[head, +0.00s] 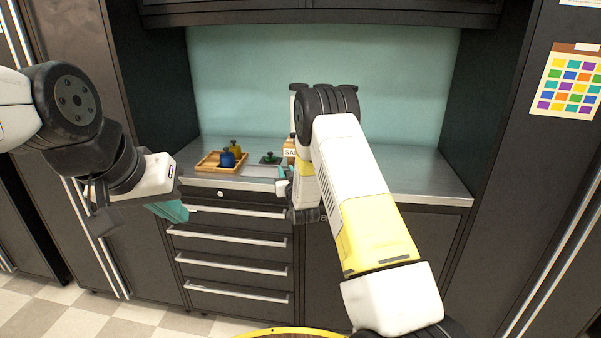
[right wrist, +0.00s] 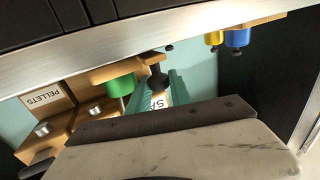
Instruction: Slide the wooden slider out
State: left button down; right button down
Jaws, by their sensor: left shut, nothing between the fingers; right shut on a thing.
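My right gripper (right wrist: 158,86) has its teal fingers shut around a dark knob (right wrist: 157,79) in the right wrist view. The knob sits at the end of a light wooden piece (right wrist: 128,72), which looks like the wooden slider; how they join is hard to see. A green cylinder (right wrist: 119,85) is beside the fingers. In the head view my right arm hides most of this spot. My left gripper (head: 172,211) is shut and empty, in front of the drawers.
A wooden tray (head: 208,166) with a blue bottle (head: 227,159) and a yellow bottle (head: 235,146) stands left on the steel counter (head: 420,180). A wooden block marked "PELLETS" (right wrist: 45,98) shows in the right wrist view. The counter's right part is clear. Drawers (head: 230,237) lie below.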

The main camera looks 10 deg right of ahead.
jog(key=w+a, duration=0.1)
jog(key=a, duration=0.3)
jog(key=w+a, duration=0.1)
jog(key=a, duration=0.4)
jog(key=w+a, duration=0.2)
jog(key=a, duration=0.3)
jog(key=shift+a, duration=0.3)
jog(key=c, duration=1.2)
grip_release()
jog(key=shift+w+a, duration=0.1)
jog(key=shift+a, duration=0.05)
jog(key=shift+s, duration=0.3)
jog(key=s, duration=0.4)
jog(key=s+d, duration=0.1)
jog(key=s, duration=0.2)
jog(key=shift+s, duration=0.1)
